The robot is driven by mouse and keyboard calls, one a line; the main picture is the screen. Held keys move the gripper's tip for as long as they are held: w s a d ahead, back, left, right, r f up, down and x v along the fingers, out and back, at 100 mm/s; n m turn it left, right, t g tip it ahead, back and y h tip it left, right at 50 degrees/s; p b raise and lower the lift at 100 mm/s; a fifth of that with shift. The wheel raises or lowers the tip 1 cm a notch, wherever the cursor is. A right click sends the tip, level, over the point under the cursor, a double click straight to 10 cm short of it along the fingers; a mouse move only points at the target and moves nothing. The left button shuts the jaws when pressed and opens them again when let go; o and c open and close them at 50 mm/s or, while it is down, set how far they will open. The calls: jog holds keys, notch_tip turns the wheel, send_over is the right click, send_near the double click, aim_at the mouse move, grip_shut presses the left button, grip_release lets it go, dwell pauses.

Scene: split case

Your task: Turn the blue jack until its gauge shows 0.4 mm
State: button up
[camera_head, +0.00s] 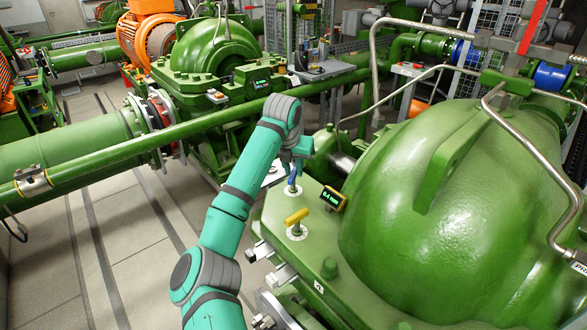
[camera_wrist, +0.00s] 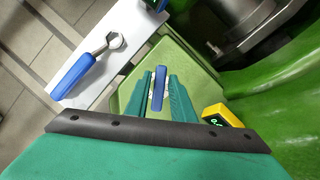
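The blue jack (camera_head: 292,187) stands upright on the green casing flange. Its blue handle (camera_wrist: 158,88) lies between my two fingers in the wrist view. My gripper (camera_head: 294,168) is directly above it, pointing down; in the wrist view the fingers (camera_wrist: 161,92) stand on both sides of the handle with narrow gaps, so they look open around it. The gauge (camera_head: 332,198) is a small yellow-framed display beside the jack and appears to read 0.4 mm. In the wrist view the gauge (camera_wrist: 221,117) shows only partly legible green digits.
A yellow-handled jack (camera_head: 296,217) stands nearer on the same flange. The large green domed casing (camera_head: 440,190) rises close on the right. A wrench with a blue handle (camera_wrist: 74,76) lies on a white surface (camera_wrist: 110,25) beside the flange. Open floor (camera_head: 120,240) lies left.

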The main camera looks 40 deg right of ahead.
grip_shut()
jog(key=shift+w, duration=0.1)
jog(key=m, duration=0.2)
jog(key=m+g, duration=0.1)
jog(key=m, duration=0.1)
jog(key=shift+a+m+g+h, duration=0.1)
jog(key=shift+m+g+h, duration=0.2)
jog(key=shift+m+g, duration=0.4)
jog(key=shift+m, duration=0.6)
jog(key=shift+o, duration=2.2)
grip_release()
